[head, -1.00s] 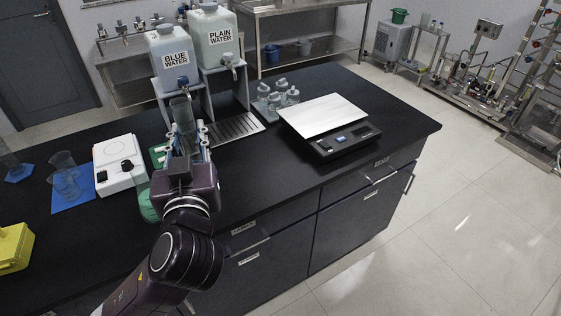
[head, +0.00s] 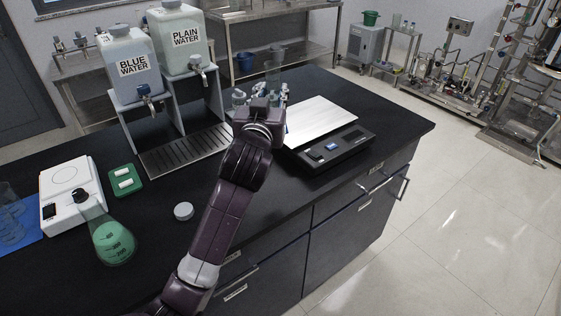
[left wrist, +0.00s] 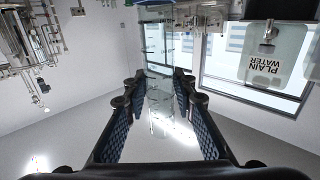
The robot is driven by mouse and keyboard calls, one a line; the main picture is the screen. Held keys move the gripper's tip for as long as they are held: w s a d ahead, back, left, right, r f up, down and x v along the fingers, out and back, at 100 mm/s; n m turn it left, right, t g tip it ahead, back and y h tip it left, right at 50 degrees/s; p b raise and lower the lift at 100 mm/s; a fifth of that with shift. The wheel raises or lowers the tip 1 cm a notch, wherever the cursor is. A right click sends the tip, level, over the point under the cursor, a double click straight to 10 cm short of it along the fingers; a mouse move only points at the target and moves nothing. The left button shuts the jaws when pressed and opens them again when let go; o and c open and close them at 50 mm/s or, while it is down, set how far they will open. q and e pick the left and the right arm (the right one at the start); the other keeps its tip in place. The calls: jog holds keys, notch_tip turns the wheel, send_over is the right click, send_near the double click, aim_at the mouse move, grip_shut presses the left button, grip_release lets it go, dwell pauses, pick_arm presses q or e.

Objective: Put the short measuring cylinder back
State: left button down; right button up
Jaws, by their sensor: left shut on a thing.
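My left gripper (head: 262,97) is shut on a clear graduated measuring cylinder (head: 273,72). It holds the cylinder above the black bench, between the water dispensers and the balance. In the left wrist view the cylinder (left wrist: 158,80) stands between the two finger pads (left wrist: 160,115) and looks empty. Its lower part is hidden by the gripper in the head view. Clear and grey pieces of glassware (head: 239,97) stand just behind and to the left of the gripper, partly covered by it. My right gripper is not in view.
The balance (head: 335,145) is just right of my left arm. The blue water (head: 133,66) and plain water (head: 176,38) dispensers stand at left, above a drip tray (head: 185,150).

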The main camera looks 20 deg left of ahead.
pick_arm(q)
notch_tip(320, 180, down, 17)
jog(key=shift+b, duration=0.3)
jog(key=shift+s, duration=0.15)
jog(key=shift+f, duration=0.2)
jog(key=c, duration=1.6)
grip_release()
jog(key=shift+r, duration=0.1)
